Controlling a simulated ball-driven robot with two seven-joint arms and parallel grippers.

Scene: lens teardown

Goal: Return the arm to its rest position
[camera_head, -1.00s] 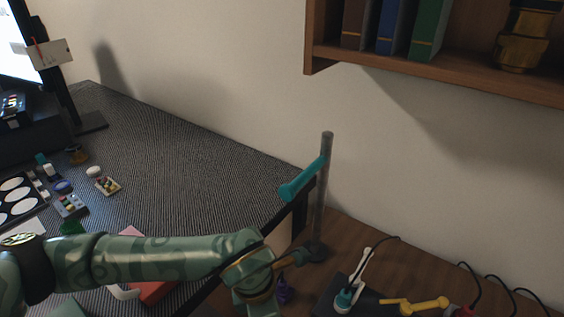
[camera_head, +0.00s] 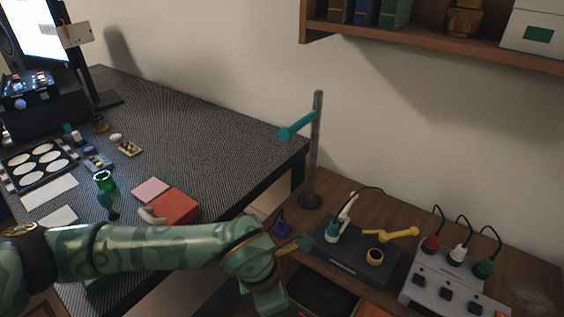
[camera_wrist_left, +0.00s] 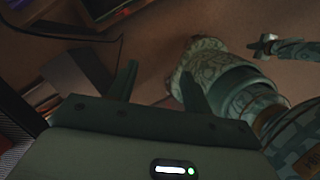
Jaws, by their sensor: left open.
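My left arm (camera_head: 150,247) comes in from the left in the head view and reaches across the front of the table edge. Its bent end (camera_head: 252,262) is over the gap between the dark table and the wooden bench. In the left wrist view my left gripper (camera_wrist_left: 158,70) has its two dark fingers spread apart with nothing between them. Below them lies a brown surface, out of reach of the fingertips. My patterned body parts (camera_wrist_left: 225,80) show at the right of that view. My right gripper cannot be made out.
A grey stand post (camera_head: 313,150) with a teal arm rises from the wooden bench.

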